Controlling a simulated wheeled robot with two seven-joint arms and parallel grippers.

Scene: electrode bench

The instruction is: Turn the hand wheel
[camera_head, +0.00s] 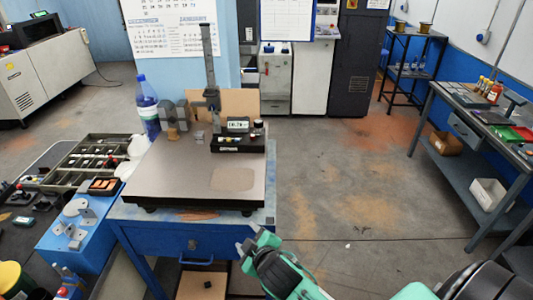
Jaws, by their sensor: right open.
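No hand wheel can be made out for sure. A gauge stand with a tall grey column (208,60) stands upright at the back of the dark surface plate (160,180), which lies on a blue bench. Beside the column sits a black instrument with a small display (238,125). A small round part (258,124) shows at its right end; I cannot tell whether it turns. My right gripper (249,240), grey-fingered on a green and dark wrist, is open and empty. It is in front of the bench's front right corner, apart from the instrument. My left gripper is out of view.
A blue-capped bottle (147,108) stands by the plate's back left. A parts tray (85,160) and a blue box (80,235) are at left. Open floor (350,190) separates the blue bench from a side workbench (470,125) at right.

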